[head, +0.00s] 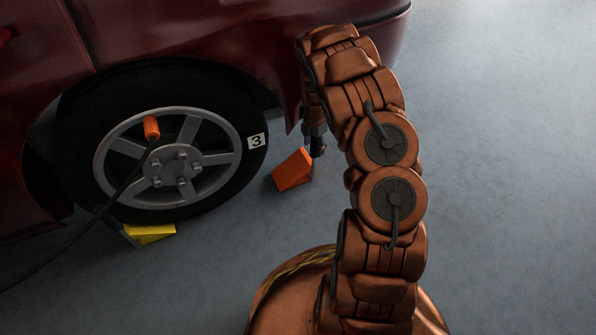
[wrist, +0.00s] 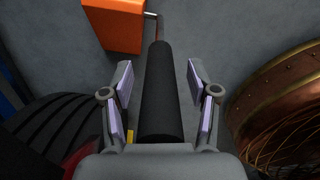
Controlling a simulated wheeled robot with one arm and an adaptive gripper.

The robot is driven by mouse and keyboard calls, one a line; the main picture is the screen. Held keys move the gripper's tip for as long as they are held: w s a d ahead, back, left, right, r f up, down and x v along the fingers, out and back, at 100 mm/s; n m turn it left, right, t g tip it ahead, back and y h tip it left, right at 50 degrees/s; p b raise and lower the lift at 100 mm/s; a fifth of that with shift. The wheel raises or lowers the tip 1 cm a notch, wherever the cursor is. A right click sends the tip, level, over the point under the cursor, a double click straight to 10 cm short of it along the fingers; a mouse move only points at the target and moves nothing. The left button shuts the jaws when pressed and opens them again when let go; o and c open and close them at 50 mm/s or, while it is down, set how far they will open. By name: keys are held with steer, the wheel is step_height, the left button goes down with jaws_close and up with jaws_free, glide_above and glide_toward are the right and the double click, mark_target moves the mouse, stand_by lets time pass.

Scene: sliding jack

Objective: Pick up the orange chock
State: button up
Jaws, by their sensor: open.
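The orange chock (head: 292,170) rests on the grey floor to the right of the car wheel. In the wrist view the orange chock (wrist: 114,24) is at the top left. A thin rod joins it to a black cylindrical handle (wrist: 161,95). My gripper (wrist: 160,78) is open, with one finger on each side of the handle and visible gaps between. In the head view my gripper (head: 317,132) points down above the chock's right side, partly hidden by my arm.
A wheel (head: 180,150) marked 3 on a dark red car (head: 190,35) stands to the left. A yellow chock (head: 150,234) lies against its tyre. An orange-handled tool (head: 151,128) with a dark cable is at the wheel. The floor at right is clear.

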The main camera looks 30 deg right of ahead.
steer(key=shift+f, duration=0.1)
steer(key=shift+c, duration=0.3)
jaws_close()
